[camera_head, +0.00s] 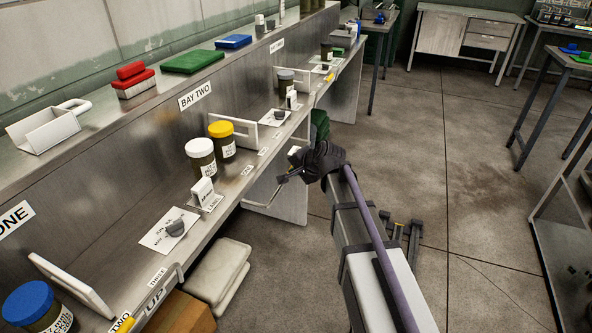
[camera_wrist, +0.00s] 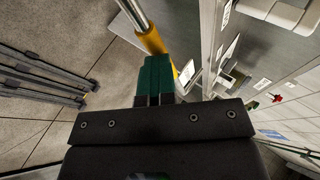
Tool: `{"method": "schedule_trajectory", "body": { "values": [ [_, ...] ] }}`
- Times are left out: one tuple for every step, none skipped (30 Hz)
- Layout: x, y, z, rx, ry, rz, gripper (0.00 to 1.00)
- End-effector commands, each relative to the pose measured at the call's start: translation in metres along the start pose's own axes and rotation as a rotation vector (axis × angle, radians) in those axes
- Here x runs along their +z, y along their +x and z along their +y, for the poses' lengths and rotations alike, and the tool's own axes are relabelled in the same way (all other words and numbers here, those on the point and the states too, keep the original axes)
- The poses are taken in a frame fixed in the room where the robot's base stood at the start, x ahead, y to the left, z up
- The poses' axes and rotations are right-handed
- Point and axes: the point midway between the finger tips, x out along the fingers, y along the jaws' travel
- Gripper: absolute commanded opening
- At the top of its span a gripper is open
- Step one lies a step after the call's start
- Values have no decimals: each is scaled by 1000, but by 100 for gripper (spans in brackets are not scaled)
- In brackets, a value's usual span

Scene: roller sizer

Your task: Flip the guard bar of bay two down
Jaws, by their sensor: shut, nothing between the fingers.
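The guard bar (camera_head: 263,207) of bay two is a thin metal rod. It juts out from the counter's front edge, below the worktop, and its far part is hidden behind my gripper. My gripper (camera_head: 285,178) is in front of bay two, close to the bar. In the wrist view its dark green fingers (camera_wrist: 154,62) are shut together with nothing between them. A metal rod with a yellow grip (camera_wrist: 152,41) lies just beyond the fingertips there; I cannot tell whether they touch. The BAY TWO sign (camera_head: 194,96) is on the back panel.
Bay two's counter holds a yellow-lidded jar (camera_head: 222,141), a white-lidded jar (camera_head: 201,158), a small white box (camera_head: 203,191) and a white plate (camera_head: 234,130). Pale sacks (camera_head: 218,270) and a brown box (camera_head: 180,314) are below the counter.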

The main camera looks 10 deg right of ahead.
Motion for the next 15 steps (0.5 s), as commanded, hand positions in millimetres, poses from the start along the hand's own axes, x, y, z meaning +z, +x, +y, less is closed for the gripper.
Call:
{"method": "schedule_trajectory", "body": {
  "values": [
    [0, 0, 1, 1, -1, 0, 0],
    [0, 0, 1, 1, -1, 0, 0],
    [0, 0, 1, 1, -1, 0, 0],
    [0, 0, 1, 1, -1, 0, 0],
    [0, 0, 1, 1, -1, 0, 0],
    [0, 0, 0, 1, -1, 0, 0],
    [0, 0, 0, 1, -1, 0, 0],
    [0, 0, 0, 1, -1, 0, 0],
    [0, 0, 0, 1, -1, 0, 0],
    [0, 0, 0, 1, -1, 0, 0],
    [0, 0, 0, 1, -1, 0, 0],
    [0, 0, 0, 1, -1, 0, 0],
    [0, 0, 0, 1, -1, 0, 0],
    [0, -2, -1, 1, -1, 0, 0],
    [-1, -4, -3, 1, -1, 0, 0]
  ]
}}
